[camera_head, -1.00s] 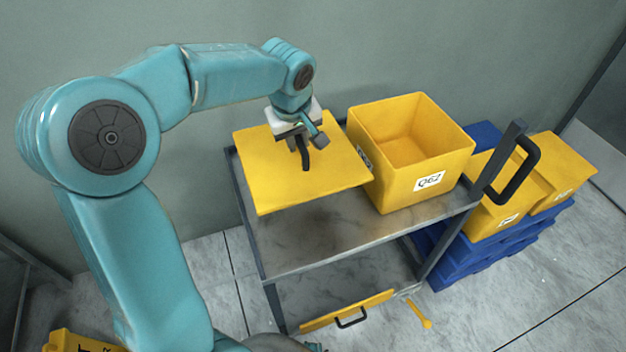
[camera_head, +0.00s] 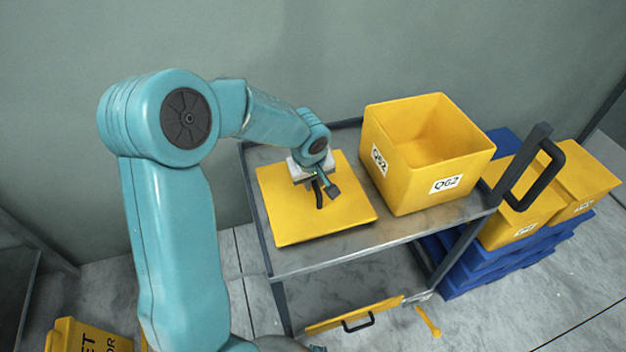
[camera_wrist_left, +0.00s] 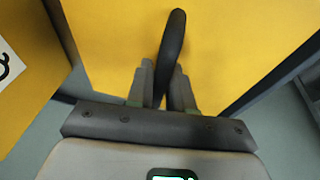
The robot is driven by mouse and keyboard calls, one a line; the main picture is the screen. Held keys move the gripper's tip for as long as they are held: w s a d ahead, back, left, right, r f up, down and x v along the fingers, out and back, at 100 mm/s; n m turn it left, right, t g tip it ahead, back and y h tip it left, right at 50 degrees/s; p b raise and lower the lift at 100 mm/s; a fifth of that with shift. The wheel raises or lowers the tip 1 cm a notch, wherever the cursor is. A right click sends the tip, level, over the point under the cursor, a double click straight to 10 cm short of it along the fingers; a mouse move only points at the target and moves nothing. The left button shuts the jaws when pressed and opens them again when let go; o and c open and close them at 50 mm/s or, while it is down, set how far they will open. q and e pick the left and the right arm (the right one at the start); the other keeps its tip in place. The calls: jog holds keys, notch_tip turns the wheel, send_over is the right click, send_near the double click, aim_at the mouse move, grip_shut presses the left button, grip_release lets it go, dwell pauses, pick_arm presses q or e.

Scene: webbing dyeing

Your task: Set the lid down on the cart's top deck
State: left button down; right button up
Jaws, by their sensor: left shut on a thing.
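The yellow square lid (camera_head: 290,218) is level at the left part of the cart's top deck (camera_head: 350,242), left of the open box. It is on the deck or just above it; I cannot tell which. My left gripper (camera_head: 318,190) is over the lid's middle, shut on its black handle. In the left wrist view the two fingers (camera_wrist_left: 163,88) pinch the dark handle (camera_wrist_left: 172,45), with the yellow lid (camera_wrist_left: 225,45) behind it. My right gripper is not in view.
An open yellow box (camera_head: 425,185) labelled Q62 stands on the deck, right of the lid. A black push handle (camera_head: 535,180) rises at the cart's right end. Yellow boxes on blue pallets (camera_head: 480,265) stand beyond it. Another yellow panel with a handle (camera_head: 355,316) shows lower down.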

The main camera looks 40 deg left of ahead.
aim_at(310, 202)
pick_arm(q)
jog(key=shift+f+b, duration=0.1)
jog(key=shift+b, duration=0.2)
jog(key=c, duration=1)
grip_release()
jog(key=shift+r+p, duration=0.35)
jog(key=shift+r, duration=0.15)
jog(key=p+v, duration=0.1)
jog(key=v, duration=1)
jog(key=shift+s+r, duration=0.15)
jog(key=shift+s+d, duration=0.1)
jog(key=shift+d, duration=0.05)
